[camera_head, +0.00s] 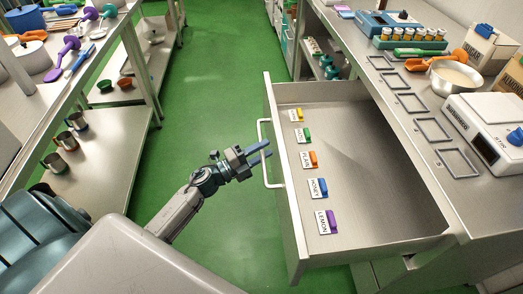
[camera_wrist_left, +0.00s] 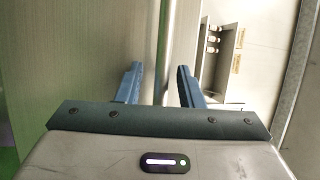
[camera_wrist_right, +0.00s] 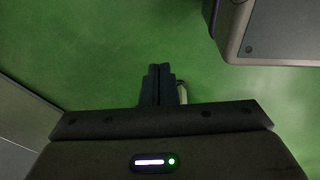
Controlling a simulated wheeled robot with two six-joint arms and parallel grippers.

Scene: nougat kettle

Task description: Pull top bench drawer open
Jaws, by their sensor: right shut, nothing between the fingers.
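The top bench drawer (camera_head: 350,246) stands pulled far out of the steel bench, its inside exposed. Its bar handle (camera_head: 265,160) is on the front panel, facing left. My left gripper (camera_head: 266,151) is at the handle with its fingers apart. In the left wrist view the open fingers (camera_wrist_left: 160,82) point towards a pale vertical bar (camera_wrist_left: 168,40); I cannot tell whether they touch it. My right gripper (camera_wrist_right: 160,70) is shut and empty above green floor in the right wrist view; it is not seen in the head view.
Inside the drawer lie several labelled cards with coloured clips, such as the purple one (camera_head: 332,221). The bench top holds a scale (camera_head: 490,125), a metal bowl (camera_head: 455,80) and a jar rack (camera_head: 410,40). A steel rack (camera_head: 95,150) stands left; green floor between is clear.

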